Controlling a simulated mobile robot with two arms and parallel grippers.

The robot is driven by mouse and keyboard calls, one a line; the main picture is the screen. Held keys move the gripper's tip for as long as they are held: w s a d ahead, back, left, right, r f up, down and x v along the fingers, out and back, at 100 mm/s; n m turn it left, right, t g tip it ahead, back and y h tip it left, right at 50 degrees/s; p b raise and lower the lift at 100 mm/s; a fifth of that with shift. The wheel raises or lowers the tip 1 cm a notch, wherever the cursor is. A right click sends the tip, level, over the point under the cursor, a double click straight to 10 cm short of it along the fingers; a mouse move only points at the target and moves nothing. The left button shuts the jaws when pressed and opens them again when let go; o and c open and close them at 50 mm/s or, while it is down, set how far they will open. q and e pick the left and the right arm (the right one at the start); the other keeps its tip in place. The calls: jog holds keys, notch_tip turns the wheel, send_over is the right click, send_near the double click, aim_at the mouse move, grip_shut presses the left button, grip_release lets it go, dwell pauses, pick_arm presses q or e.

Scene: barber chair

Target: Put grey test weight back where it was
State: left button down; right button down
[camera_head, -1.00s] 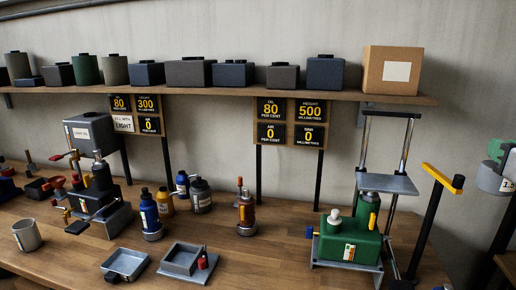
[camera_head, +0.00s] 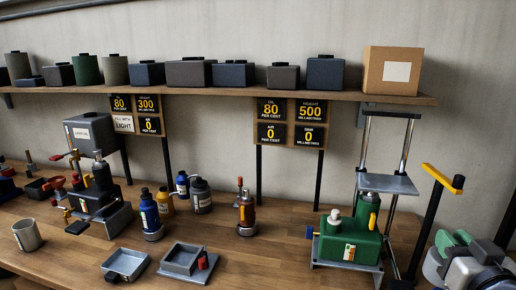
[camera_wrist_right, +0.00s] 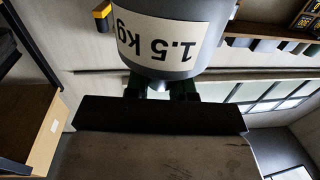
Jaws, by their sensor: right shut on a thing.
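The grey test weight (camera_wrist_right: 205,45) is a cylinder with a white label reading 1.5 kg. It fills the top of the right wrist view, upside down there. My right gripper (camera_wrist_right: 160,88) has dark green fingers and is shut on the weight's narrow end. In the head view, my right gripper (camera_head: 456,243) and the weight (camera_head: 460,272) are at the lower right corner, partly cut off by the frame. They are right of the black post. My left gripper is not in view.
A green jack unit (camera_head: 350,243) with a raised grey platform (camera_head: 388,184) stands on the wooden bench. A black post with a yellow top (camera_head: 443,178) stands close to my right gripper. A small grey tray (camera_head: 124,264) and several bottles are farther left.

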jog(key=s+a+f, duration=0.4)
jog(key=a+f, duration=0.3)
jog(key=f, duration=0.2)
jog(key=s+a+f+n+y, duration=0.1)
jog(key=s+a+f, duration=0.4)
jog(key=a+f, duration=0.3)
notch_tip(320, 180, down, 2)
jog(key=shift+a+f+y, duration=0.25)
jog(key=shift+a+y, duration=0.05)
jog(key=shift+w, duration=0.1)
